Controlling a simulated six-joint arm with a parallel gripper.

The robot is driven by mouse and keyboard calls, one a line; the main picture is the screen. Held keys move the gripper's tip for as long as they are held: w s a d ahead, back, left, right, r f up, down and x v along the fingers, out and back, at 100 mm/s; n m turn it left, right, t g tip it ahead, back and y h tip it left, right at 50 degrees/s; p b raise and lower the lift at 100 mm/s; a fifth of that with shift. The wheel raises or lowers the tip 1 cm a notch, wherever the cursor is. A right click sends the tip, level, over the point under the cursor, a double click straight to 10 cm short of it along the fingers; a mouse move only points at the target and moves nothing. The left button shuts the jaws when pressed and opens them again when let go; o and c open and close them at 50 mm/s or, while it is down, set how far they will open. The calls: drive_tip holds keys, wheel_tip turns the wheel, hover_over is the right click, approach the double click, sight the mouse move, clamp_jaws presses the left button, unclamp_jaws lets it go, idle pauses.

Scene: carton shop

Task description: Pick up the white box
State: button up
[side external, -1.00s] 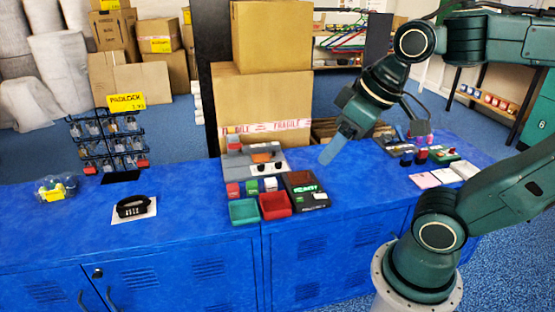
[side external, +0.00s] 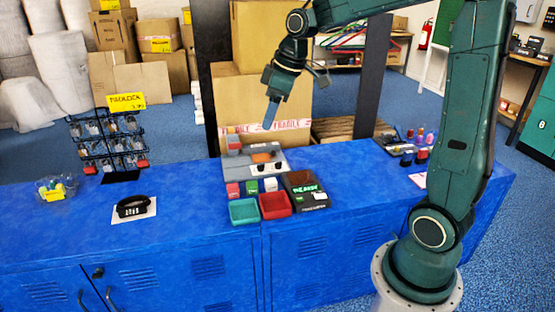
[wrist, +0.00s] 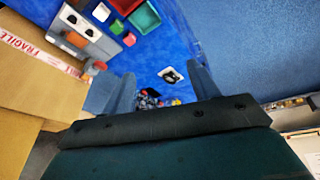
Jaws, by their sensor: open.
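The white box (side external: 270,184) is a small block on the blue counter. It stands at the right end of a short row, beside a green block (side external: 251,187) and a red block (side external: 233,190). In the wrist view the white box (wrist: 101,12) shows near the top left, outside the fingers. My gripper (side external: 270,114) is in the air, well above and behind the row in the side view, pointing down. In the wrist view my gripper (wrist: 163,88) has its two fingers apart, with nothing held between them.
A green tray (side external: 243,211) and a red tray (side external: 276,206) lie in front of the blocks. A dark device with a lit display (side external: 305,188) is close to the right, and a grey unit (side external: 240,165) behind. Cardboard boxes (side external: 282,95) rise behind the counter.

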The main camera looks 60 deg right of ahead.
drive_tip(key=w+d+f+n, duration=0.1)
drive_tip(key=w+d+f, duration=0.4)
drive_tip(key=d, duration=0.1)
drive_tip(key=n+y, duration=0.3)
drive_tip(key=n, duration=0.1)
hover_over(271, 181)
drive_tip(key=s+d, duration=0.4)
wheel_tip(271, 181, down, 20)
drive_tip(key=shift+w+g, duration=0.2)
drive_tip(key=shift+g, duration=0.1)
drive_tip(key=shift+a, duration=0.1)
drive_tip(key=shift+x, duration=4.25)
drive_tip(key=shift+f, duration=0.1)
drive_tip(key=shift+h, duration=0.3)
drive_tip(key=shift+x, duration=2.5)
